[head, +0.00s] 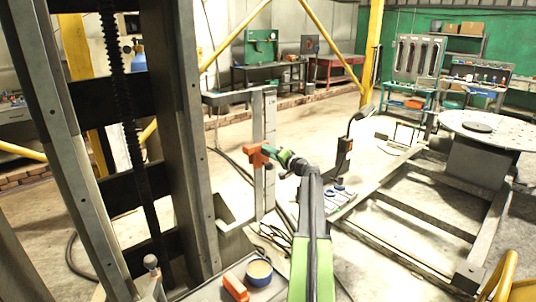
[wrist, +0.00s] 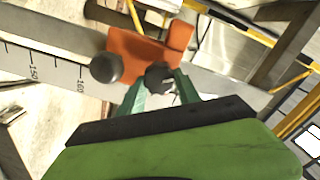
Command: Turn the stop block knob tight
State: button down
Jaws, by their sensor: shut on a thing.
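The orange stop block (head: 257,160) sits on an upright metal rail with a scale (head: 270,115) in the head view. In the wrist view the stop block (wrist: 140,48) is at upper middle, on the marked rail (wrist: 40,68). A dark knob (wrist: 159,75) on the block is between the green fingers of my gripper (wrist: 162,84), which is shut on it. A second dark round knob (wrist: 106,67) shows left of the fingers. In the head view my gripper (head: 276,153) reaches the block from the right, and the held knob is hidden there.
A blue round tin (head: 259,273) and an orange item (head: 235,287) lie on a surface at the front. A dark lamp-like arm (head: 352,130) stands right of my arm. A round perforated table (head: 490,128) is at the right. Open floor shows beyond the rail.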

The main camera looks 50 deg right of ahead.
jog(key=m, duration=0.5)
jog(key=shift+w, duration=0.1)
jog(key=shift+m, duration=0.4)
jog(key=c, duration=0.9)
grip_release()
jog(key=shift+f, duration=0.1)
jog(key=shift+o, duration=0.2)
